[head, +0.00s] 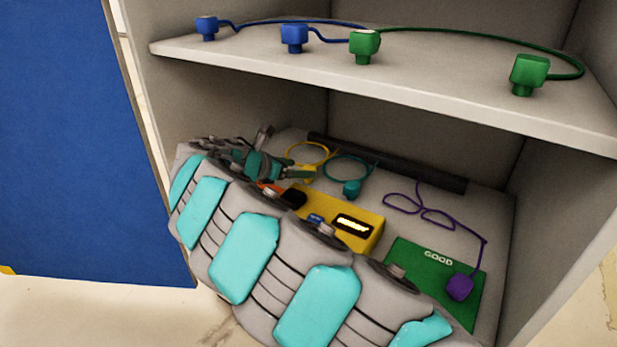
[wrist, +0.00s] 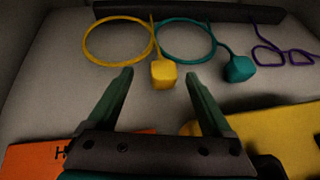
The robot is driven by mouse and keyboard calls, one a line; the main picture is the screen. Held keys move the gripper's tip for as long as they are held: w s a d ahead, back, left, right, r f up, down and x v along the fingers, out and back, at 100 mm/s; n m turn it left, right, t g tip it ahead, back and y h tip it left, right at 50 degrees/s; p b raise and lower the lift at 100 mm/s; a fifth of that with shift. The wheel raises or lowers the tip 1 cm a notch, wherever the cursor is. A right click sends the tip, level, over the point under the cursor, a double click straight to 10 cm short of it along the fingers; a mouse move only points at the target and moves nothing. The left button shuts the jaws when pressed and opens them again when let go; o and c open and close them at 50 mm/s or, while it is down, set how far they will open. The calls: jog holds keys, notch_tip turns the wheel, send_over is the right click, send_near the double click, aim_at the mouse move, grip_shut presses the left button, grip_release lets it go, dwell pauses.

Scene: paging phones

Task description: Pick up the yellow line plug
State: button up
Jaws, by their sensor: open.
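The yellow line plug (wrist: 163,73) is a small yellow block with a looped yellow cable (wrist: 86,45), lying on the lower shelf floor. In the head view the plug (head: 309,173) shows just beyond my gripper (head: 302,173), partly hidden by it. In the wrist view my gripper (wrist: 158,76) is open, with the yellow plug between and slightly beyond the two fingertips. The fingers do not appear to touch it. Its cable runs back toward a dark bar.
A teal plug (wrist: 238,69) with a looped cable lies right of the yellow one. A purple plug (head: 460,287) rests on a green GOOD mat (head: 408,250). A yellow box (head: 372,222) and orange mat (wrist: 28,158) lie nearer. A dark bar (head: 440,179) runs along the back.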

aim_at(308, 168)
jog(key=x, duration=0.4)
jog(key=shift+s+d+f, duration=0.1)
jog(key=shift+d+f, duration=0.05)
jog(key=shift+d, duration=0.1)
grip_shut()
dwell(0.4)
